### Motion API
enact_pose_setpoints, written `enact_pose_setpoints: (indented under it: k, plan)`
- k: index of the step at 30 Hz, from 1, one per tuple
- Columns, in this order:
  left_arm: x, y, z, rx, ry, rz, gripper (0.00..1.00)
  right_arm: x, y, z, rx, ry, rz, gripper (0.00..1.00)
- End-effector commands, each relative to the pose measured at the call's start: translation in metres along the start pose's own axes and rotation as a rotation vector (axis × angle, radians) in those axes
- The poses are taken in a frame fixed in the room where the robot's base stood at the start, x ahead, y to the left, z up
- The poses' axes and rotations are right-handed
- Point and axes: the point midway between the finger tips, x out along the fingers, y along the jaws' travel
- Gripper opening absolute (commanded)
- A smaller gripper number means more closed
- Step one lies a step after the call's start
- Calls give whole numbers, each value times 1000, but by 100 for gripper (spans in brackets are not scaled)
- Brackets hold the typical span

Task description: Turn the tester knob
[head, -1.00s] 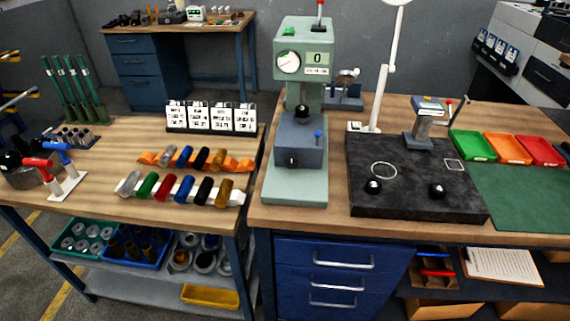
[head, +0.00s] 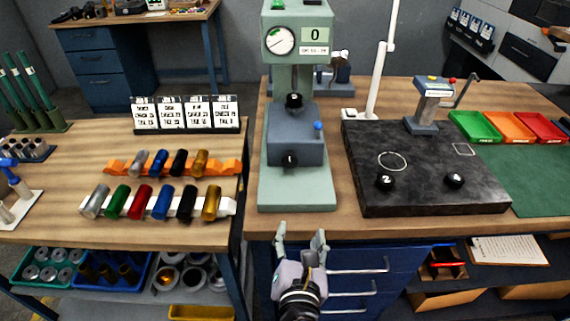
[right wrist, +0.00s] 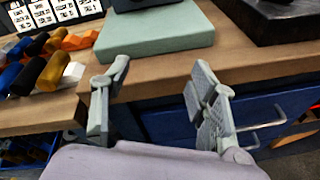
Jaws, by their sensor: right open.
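The pale green tester (head: 296,190) stands upright on the bench, with a dial gauge and a display reading 0. A black knob (head: 290,160) is on the front of its grey-blue block, and another black knob (head: 294,100) sits higher up. A small blue ball (head: 318,128) is at the block's right side. My right gripper (head: 300,236) is open and empty, in front of the bench edge and below the tester's base, touching nothing. In the right wrist view its two fingers (right wrist: 162,80) are apart, with the tester's base (right wrist: 160,35) beyond; the knobs are out of that view.
A black plate (head: 425,190) with two black knobs lies right of the tester. Coloured cylinders on a white rack (head: 228,206) and an orange rack (head: 232,168) are at left. Blue drawers (head: 345,250) with handles are below the bench edge. A white lamp post (head: 383,70) stands behind.

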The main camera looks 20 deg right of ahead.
Motion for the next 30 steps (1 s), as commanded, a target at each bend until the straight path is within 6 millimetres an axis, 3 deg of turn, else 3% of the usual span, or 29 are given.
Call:
enact_pose_setpoints:
  k: [6,13,30]
  plan:
    - [0,1,5,0,-8,1,0,-15,28,27,-328,-193,91,54]
    - [-2,1,7,0,-10,2,0,-6,34,35,-388,-233,102,54]
    - [-16,2,0,0,-2,3,0,110,51,59,-385,-231,98,54]
